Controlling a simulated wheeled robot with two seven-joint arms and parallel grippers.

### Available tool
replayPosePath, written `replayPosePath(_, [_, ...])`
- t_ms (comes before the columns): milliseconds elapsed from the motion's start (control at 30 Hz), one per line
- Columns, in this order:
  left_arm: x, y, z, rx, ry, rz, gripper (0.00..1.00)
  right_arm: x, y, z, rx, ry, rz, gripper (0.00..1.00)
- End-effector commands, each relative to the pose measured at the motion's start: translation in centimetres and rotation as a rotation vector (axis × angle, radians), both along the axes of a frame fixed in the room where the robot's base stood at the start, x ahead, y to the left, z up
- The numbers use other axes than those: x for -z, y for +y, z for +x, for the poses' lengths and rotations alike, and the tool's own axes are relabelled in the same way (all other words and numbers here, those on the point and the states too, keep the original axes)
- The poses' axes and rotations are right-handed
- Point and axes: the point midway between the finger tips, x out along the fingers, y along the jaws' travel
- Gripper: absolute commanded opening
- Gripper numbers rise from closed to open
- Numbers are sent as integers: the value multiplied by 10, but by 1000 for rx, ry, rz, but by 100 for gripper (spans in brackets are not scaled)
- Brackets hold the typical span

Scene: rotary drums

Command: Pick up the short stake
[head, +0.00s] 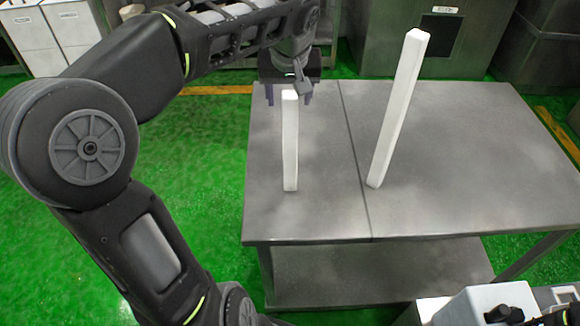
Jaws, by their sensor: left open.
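The short stake (290,145) is a white square post standing upright on the left part of the grey metal table (460,190). A taller white stake (398,110) stands to its right on the same table. My left gripper (289,97) is at the top of the short stake, pointing down. Its dark fingers are open and apart, one on the left and one on the right of the stake's upper end. Whether either finger touches the stake cannot be told. My right gripper does not show.
The table has a seam between the two stakes and a lower shelf (380,272). The tabletop right of the tall stake is bare. Grey metal cabinets (395,40) stand behind the table. White cabinets (60,38) are at the back left. The floor is green.

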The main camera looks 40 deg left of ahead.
Motion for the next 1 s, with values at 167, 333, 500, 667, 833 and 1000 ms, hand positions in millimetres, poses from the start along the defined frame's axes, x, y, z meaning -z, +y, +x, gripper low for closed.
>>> replayPosePath(167, [6, 1, 1, 0, 4, 0, 58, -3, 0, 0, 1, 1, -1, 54])
replayPosePath(333, [27, 4, 8, 1, 6, -1, 58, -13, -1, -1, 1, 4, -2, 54])
replayPosePath(500, [47, 9, 15, 1, 3, -1, 58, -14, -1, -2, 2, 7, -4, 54])
replayPosePath(667, [49, 9, 16, 1, 0, 0, 58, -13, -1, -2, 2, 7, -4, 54])
replayPosePath(833, [49, 9, 16, 1, 0, 0, 58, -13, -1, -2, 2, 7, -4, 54])
replayPosePath(1000, [49, 9, 16, 1, 0, 0, 58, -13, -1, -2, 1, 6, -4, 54])
